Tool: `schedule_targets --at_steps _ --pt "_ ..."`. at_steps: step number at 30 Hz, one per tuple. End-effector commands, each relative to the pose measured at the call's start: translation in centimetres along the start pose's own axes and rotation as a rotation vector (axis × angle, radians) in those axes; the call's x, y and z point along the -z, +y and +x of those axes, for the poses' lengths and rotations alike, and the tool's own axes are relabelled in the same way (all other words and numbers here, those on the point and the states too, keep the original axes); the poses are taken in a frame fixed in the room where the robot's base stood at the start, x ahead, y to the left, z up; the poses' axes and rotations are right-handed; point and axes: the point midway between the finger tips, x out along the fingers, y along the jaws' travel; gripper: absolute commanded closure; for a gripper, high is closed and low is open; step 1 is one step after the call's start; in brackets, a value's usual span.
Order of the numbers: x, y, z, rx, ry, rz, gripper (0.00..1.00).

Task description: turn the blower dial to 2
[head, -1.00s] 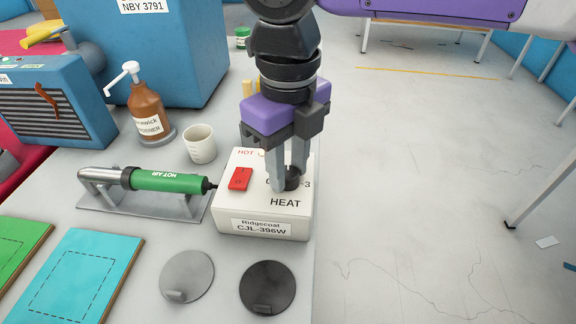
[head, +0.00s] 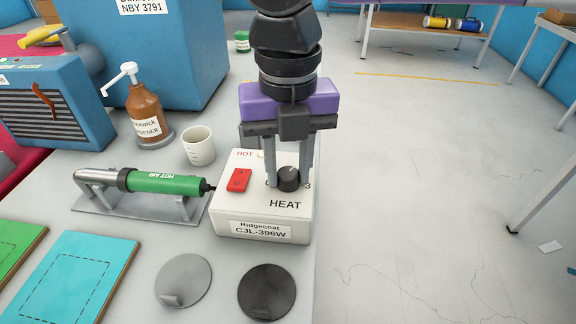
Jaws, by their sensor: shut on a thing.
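The blower's heat control is a white box (head: 262,212) labelled HEAT and Ridgecoat CJL-396W, at the table's right edge. Its round black dial (head: 289,179) stands on the sloped top. My gripper (head: 288,186) points down over the box, with one finger on the left and one on the right of the dial, shut on it. A 3 shows to the right of the dial; the other scale figures are largely hidden by the fingers. The pointer's setting is hard to read. The green hot-air blower (head: 163,181) lies on its grey stand to the left.
A red switch (head: 238,180) sits left of the dial. Behind are a white cup (head: 198,146), a brown pump bottle (head: 146,112) and a large blue box (head: 150,60). Grey and black discs (head: 267,291) and a cyan board (head: 80,275) lie in front. Open floor is at right.

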Motion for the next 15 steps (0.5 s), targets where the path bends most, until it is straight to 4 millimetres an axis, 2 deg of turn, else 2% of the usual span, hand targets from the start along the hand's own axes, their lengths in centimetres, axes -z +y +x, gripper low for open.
schedule_targets --at_steps 13,14,15 --pt "0.01 -0.03 -0.04 0.001 0.001 0.01 1.0" --pt "0.01 -0.03 -0.04 0.001 0.001 0.01 0.64" --pt "0.02 -0.03 -0.04 0.001 0.001 0.009 0.57"
